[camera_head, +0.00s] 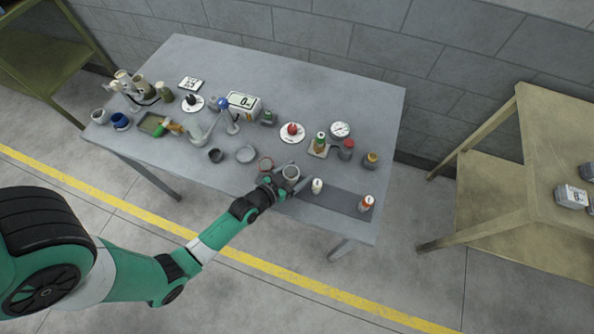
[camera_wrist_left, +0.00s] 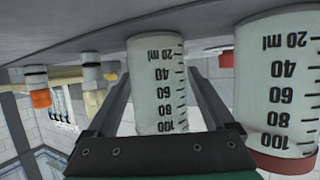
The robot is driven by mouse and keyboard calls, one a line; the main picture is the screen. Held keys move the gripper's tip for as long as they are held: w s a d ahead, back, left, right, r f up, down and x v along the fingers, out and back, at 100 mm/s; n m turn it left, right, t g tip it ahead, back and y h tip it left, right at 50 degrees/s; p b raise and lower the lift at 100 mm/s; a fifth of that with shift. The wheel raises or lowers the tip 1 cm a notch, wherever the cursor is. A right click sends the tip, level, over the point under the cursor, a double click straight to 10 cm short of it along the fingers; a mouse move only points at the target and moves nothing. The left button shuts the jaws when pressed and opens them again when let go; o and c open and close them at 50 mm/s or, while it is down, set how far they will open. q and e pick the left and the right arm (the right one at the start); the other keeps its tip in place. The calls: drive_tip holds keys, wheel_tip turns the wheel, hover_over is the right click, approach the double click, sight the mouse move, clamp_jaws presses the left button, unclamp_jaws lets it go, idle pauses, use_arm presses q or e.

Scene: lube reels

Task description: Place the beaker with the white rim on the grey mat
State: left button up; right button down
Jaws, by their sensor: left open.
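The beaker with the white rim (camera_head: 291,172) stands upright near the front edge of the table. In the left wrist view, upside down, the pale graduated beaker (camera_wrist_left: 158,85) stands between the two fingers of my left gripper (camera_head: 277,183). The gripper is open around it, with a gap at the right finger; contact at the left finger is unclear. A similar beaker with a red rim (camera_head: 265,164) stands close by; in the wrist view it is at the right (camera_wrist_left: 280,85). The grey mat (camera_head: 341,201) lies to the right along the front edge. My right gripper is out of view.
A scale (camera_head: 243,102) and several containers stand farther back.

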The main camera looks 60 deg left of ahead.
use_arm(q)
drive_tip(key=shift+r, duration=0.3)
drive_tip(key=p+v, duration=0.1)
drive_tip(key=v, duration=1.1)
drive_tip(key=shift+f, duration=0.1)
